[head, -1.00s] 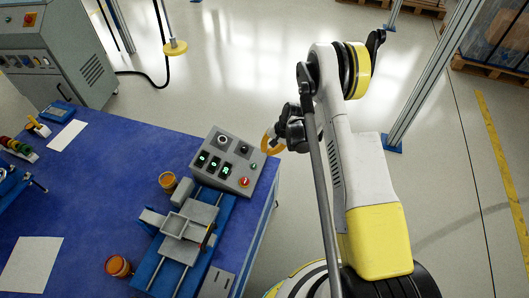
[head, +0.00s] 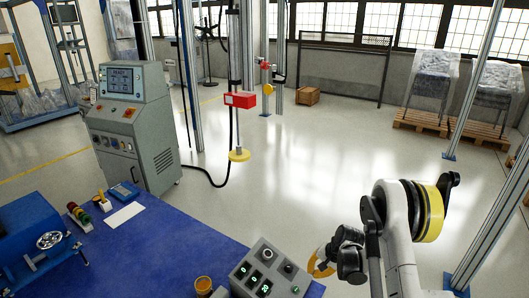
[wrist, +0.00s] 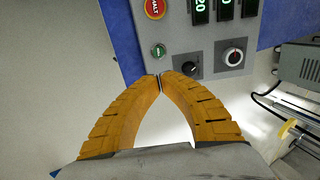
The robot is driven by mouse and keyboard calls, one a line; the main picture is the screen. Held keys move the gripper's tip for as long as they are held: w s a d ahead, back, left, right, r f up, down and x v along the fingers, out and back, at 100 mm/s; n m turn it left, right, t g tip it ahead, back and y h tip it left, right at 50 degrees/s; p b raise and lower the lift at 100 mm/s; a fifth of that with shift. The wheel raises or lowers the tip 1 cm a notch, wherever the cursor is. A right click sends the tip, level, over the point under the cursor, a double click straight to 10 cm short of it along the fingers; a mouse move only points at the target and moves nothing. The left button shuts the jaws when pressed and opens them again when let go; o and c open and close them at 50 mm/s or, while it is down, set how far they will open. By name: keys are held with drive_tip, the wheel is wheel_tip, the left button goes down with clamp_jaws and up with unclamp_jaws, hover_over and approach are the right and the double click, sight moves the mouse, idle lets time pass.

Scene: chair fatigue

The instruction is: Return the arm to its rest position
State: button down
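My arm (head: 400,245) is folded at the lower right of the head view. My gripper (head: 318,265), with orange curved fingers, hangs just right of the grey control box (head: 268,270). In the wrist view the two ribbed fingertips of my gripper (wrist: 160,83) meet with nothing seen between them. The control box (wrist: 205,38) lies beyond the tips there, with a red HALT button, a green button, knobs and green digits. The gripper looks apart from the box, though the exact gap is hard to tell.
The blue table (head: 165,240) fills the lower left, with an orange-capped jar (head: 203,285) on it. A grey machine cabinet (head: 135,140) stands behind it. A metal post (head: 490,220) stands right of my arm. The floor (head: 310,150) beyond is open.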

drive_tip(key=s+a+r+n+t+h, duration=0.1)
drive_tip(key=s+r, duration=0.2)
drive_tip(key=r, duration=0.7)
drive_tip(key=s+a+r+n, duration=0.1)
drive_tip(key=s+r, duration=0.1)
drive_tip(key=r, duration=0.7)
drive_tip(key=s+r+n+t+h, duration=0.1)
drive_tip(key=s+r, duration=0.2)
drive_tip(key=r, duration=0.7)
drive_tip(key=s+a+r+n+t, duration=0.1)
drive_tip(key=s+r, duration=0.3)
drive_tip(key=s, duration=0.6)
drive_tip(key=s+r+n+t+h, duration=0.1)
drive_tip(key=s+r+n, duration=0.2)
drive_tip(key=s, duration=0.8)
wheel_tip(320, 180, up, 2)
drive_tip(key=shift+s+a, duration=0.25)
drive_tip(key=shift+a, duration=0.1)
idle(1.7)
